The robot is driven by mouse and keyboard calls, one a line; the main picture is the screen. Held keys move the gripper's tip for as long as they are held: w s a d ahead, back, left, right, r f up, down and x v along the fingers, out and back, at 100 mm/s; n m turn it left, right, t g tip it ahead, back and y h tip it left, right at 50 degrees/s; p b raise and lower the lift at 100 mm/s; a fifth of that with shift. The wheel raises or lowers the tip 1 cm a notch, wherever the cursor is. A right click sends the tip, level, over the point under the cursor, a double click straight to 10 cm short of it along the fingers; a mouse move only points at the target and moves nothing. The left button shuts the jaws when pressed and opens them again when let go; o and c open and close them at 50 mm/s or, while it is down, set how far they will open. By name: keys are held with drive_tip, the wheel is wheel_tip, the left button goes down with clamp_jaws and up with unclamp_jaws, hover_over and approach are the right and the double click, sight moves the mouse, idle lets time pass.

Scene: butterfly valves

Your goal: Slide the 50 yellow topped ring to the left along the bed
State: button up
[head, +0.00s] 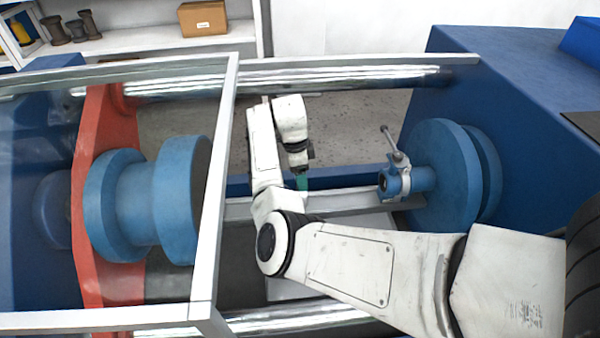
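I see no yellow-topped ring in the head view. The bed is an open bench with a pale central rail (350,201) and shiny bars along its back and front. My white arm reaches over it from the lower right, and its far links fold over the middle of the bed. My gripper end (301,170) points down there, with a small teal piece at its tip. I cannot make out its fingers or whether it holds anything. It is left of the blue flange, apart from it.
A blue flanged spool (130,205) stands by a red plate (93,130) behind a clear, white-framed guard (217,190). At right, a blue flange (440,165) carries a small clamp with a handle (397,175). A blue housing (500,90) closes the right end.

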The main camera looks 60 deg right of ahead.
drive_tip(key=shift+o, duration=0.2)
drive_tip(key=shift+f, duration=0.15)
wheel_tip(320, 180, up, 11)
drive_tip(key=w, duration=0.1)
drive_tip(key=shift+a, duration=0.4)
drive_tip(key=s+f+n, duration=0.1)
drive_tip(key=s+f+n+h, duration=0.1)
drive_tip(key=n, duration=0.1)
drive_tip(key=s+f+n+h, duration=0.1)
drive_tip(key=shift+f+n+t, duration=0.25)
drive_tip(key=shift+n+t, duration=0.05)
drive_tip(key=shift+t, duration=0.1)
drive_tip(key=s+a+f+n+t+y, duration=0.15)
drive_tip(key=s+a+n, duration=0.25)
drive_tip(key=a+n, duration=0.45)
drive_tip(key=s+a+f+n+t, duration=0.2)
drive_tip(key=s+a+f+n, duration=0.15)
drive_tip(key=a+n, duration=0.45)
drive_tip(key=s+a+f+n+t+y, duration=0.15)
drive_tip(key=s+a+n, duration=0.25)
drive_tip(key=a+n, duration=0.4)
drive_tip(key=s+f+m+g, duration=0.1)
drive_tip(key=s+f+g, duration=0.2)
drive_tip(key=s+f, duration=0.3)
drive_tip(key=s, duration=0.4)
drive_tip(key=shift+s+a+g, duration=0.25)
drive_tip(key=shift+s+g, duration=0.05)
drive_tip(key=shift+s, duration=0.1)
